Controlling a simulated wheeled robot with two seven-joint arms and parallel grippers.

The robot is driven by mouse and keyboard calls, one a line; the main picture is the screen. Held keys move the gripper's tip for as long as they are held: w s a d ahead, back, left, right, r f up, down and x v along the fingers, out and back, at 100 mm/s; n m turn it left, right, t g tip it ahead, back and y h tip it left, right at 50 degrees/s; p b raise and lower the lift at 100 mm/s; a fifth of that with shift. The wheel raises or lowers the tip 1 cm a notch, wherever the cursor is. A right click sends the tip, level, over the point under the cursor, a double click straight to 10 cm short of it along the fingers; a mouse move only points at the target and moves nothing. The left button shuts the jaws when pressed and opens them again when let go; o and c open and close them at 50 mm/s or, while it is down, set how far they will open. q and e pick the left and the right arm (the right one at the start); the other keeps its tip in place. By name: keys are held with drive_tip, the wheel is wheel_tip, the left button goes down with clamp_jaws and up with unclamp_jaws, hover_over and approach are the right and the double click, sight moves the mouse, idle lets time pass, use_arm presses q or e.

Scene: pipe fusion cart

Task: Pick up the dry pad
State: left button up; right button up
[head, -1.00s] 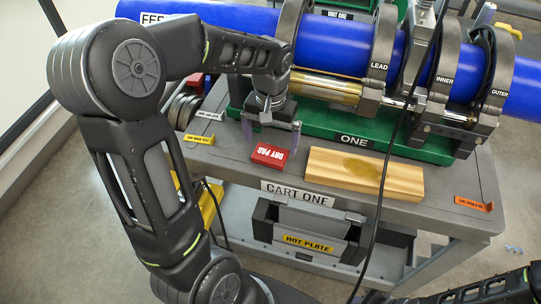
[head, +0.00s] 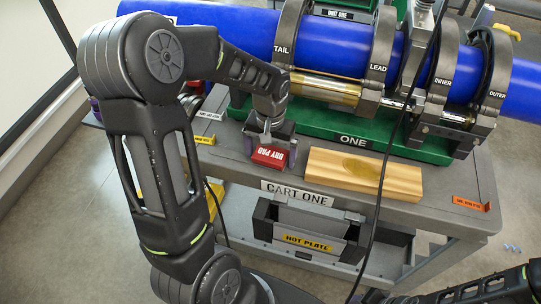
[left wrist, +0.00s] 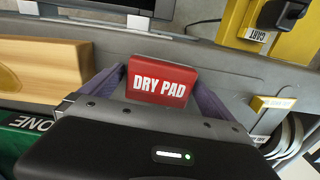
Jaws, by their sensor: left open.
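The dry pad (head: 269,157) is a small red block with white DRY PAD lettering, lying on the grey cart top near its front edge. In the left wrist view the dry pad (left wrist: 160,84) sits between the two purple fingers of my left gripper (left wrist: 158,88). My left gripper (head: 269,146) is open over the pad, one finger to each side, pointing down. I cannot tell whether a finger touches the pad. The far side of the pad is hidden by the gripper in the head view. My right gripper is not in view.
A wooden block (head: 340,174) lies right of the pad. The green fusion machine base (head: 398,143) with clamps and a blue pipe (head: 345,40) stands behind. A black cable (head: 376,215) hangs in front. The hot plate (head: 312,243) is on the shelf below.

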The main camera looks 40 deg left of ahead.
use_arm(q)
drive_tip(key=shift+c, duration=0.2)
drive_tip(key=c, duration=1.3)
